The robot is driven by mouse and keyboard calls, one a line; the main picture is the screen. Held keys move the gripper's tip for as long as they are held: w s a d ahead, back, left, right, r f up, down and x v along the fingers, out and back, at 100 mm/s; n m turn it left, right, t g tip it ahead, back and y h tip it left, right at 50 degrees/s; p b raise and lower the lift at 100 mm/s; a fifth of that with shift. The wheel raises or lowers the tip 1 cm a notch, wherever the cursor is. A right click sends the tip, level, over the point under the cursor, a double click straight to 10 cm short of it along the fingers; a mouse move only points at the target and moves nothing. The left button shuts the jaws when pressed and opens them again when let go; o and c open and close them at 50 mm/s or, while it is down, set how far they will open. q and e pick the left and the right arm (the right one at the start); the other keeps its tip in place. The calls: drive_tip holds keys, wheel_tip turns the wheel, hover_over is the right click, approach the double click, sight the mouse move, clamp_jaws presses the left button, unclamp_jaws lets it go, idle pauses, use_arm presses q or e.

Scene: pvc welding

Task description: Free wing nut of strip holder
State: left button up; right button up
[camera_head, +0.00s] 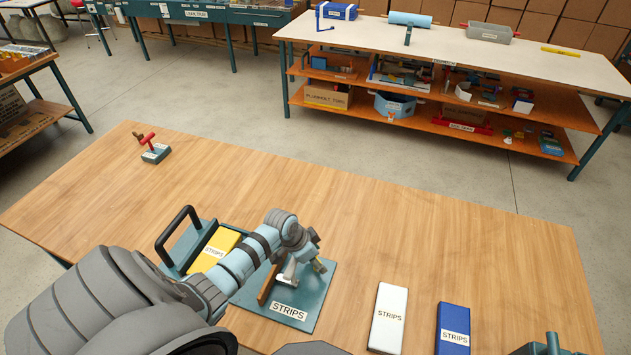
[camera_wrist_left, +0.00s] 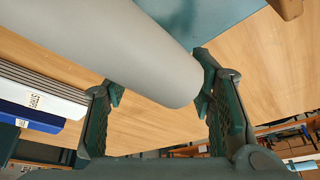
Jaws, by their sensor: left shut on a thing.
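The strip holder has a teal base (camera_head: 318,308) labelled STRIPS and a brown upright plate (camera_head: 269,284), in front of my arm in the head view. My left gripper (camera_head: 312,266) is over this base. In the left wrist view its fingers (camera_wrist_left: 160,98) are closed on either side of a smooth grey round-ended piece (camera_wrist_left: 150,45), which appears to be the wing nut. In the head view the gripper and wrist hide much of the nut, and its thread is not visible. A small part of my right gripper (camera_head: 553,344) shows at the bottom right edge; its fingertips are unclear.
A yellow STRIPS box (camera_head: 215,250) sits in a teal holder with a black handle (camera_head: 176,232). White (camera_head: 388,318) and blue (camera_head: 453,328) STRIPS boxes lie to the right. A red-handled tool (camera_head: 153,150) stands far left.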

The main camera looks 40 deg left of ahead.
use_arm(q)
drive_tip(key=shift+n, duration=0.5)
drive_tip(key=o, duration=1.2)
drive_tip(key=shift+c, duration=0.2)
drive_tip(key=v, duration=1.2)
drive_tip(key=shift+d, duration=0.25)
